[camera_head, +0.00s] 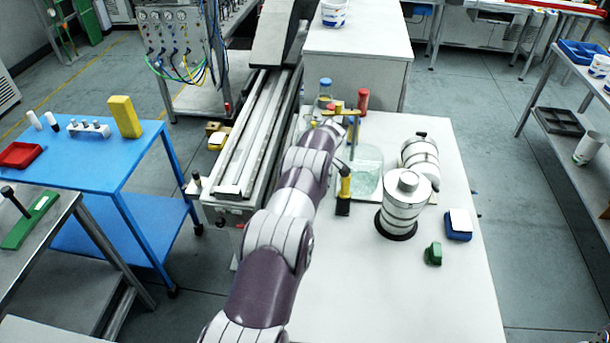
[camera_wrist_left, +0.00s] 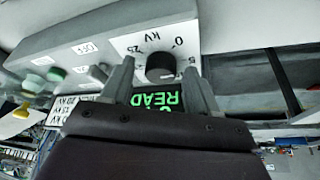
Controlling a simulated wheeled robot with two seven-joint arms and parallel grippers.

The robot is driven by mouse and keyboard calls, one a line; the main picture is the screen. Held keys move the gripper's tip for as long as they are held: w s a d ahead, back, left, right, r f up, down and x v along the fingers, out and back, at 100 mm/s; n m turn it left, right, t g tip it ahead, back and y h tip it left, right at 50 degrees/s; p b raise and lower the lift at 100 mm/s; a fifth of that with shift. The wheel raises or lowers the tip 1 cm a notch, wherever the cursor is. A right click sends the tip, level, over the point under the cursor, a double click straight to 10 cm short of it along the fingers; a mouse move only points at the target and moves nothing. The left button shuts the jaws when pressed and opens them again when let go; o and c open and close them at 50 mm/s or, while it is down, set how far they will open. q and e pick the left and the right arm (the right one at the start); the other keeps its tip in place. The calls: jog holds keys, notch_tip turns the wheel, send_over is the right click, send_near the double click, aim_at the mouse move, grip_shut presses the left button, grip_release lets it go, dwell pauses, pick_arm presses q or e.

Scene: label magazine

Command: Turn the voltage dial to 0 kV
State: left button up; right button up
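The voltage dial is a black round knob (camera_wrist_left: 160,66) on a pale panel (camera_wrist_left: 95,42), seen in the left wrist view. Printed marks 0, 5, 25 and kV surround it; its pointer is too small to read. My left gripper (camera_wrist_left: 157,72) is open, its two fingers on either side of the knob, with gaps visible on both sides. A dark display (camera_wrist_left: 158,100) with green upside-down text, apparently READY, lies between the fingers below the knob. In the head view my left arm reaches forward over the bench; I cannot make out the dial there. My right gripper is not in view.
A white bench (camera_head: 345,290) holds white banded cylinders (camera_head: 402,215), a green block (camera_head: 433,254), a blue box (camera_head: 458,226) and a yellow-black tool (camera_head: 344,192). A conveyor (camera_head: 225,170) runs left of my arm. A blue table (camera_head: 90,165) stands farther left.

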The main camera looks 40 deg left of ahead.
pick_arm(q)
jog(key=v, duration=0.2)
jog(key=shift+d+r, duration=0.15)
jog(key=shift+r, duration=0.25)
jog(key=p+v, duration=0.5)
jog(key=v, duration=0.4)
jog(key=shift+d+r+p, duration=0.15)
jog(key=shift+r+p, duration=0.2)
